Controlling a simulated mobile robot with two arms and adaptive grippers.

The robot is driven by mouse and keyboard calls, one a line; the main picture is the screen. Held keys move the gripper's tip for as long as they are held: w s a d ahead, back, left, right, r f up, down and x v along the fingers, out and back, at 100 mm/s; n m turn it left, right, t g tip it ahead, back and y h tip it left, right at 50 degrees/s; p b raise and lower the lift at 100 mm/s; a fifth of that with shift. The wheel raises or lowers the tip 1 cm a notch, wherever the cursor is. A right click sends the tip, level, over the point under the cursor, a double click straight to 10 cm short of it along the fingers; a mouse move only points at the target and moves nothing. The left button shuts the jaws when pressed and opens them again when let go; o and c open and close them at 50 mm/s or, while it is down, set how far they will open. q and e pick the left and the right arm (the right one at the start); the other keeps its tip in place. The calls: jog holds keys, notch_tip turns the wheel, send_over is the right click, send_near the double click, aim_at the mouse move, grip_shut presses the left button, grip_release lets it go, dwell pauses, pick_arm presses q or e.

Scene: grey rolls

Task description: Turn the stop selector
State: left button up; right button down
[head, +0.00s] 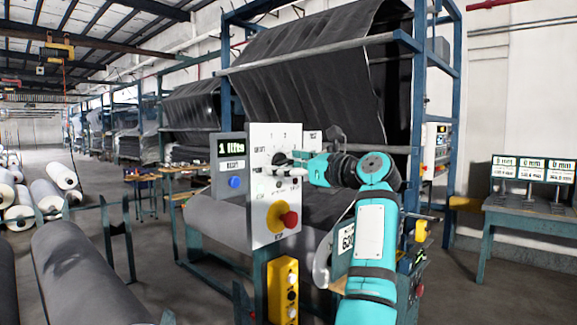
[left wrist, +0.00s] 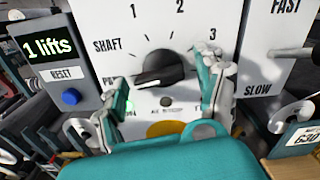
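The stop selector is a black rotary knob (left wrist: 160,68) on a white panel (left wrist: 120,14), with marks 1, 2, 3 and the word SHAFT around it. Its light pointer edge faces left and slightly down, towards a partly hidden label. In the head view the knob (head: 279,158) is small, on the upper part of the panel. My left gripper (left wrist: 163,88) is open, one finger to the left and below the knob, the other to its right. Whether either finger touches the knob I cannot tell. In the head view my left gripper (head: 300,165) reaches the panel from the right. My right gripper is not in view.
A red mushroom button (head: 289,219) on a yellow disc sits below the selector. A display reading 1 lifts (head: 231,149) and a blue reset button (left wrist: 71,97) are to the left. A yellow button box (head: 284,290) stands below. A grey roll (head: 80,275) lies at lower left.

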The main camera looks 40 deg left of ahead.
pick_arm(q)
jog(key=s+d, duration=0.1)
jog(key=d, duration=1.1)
dwell(0.4)
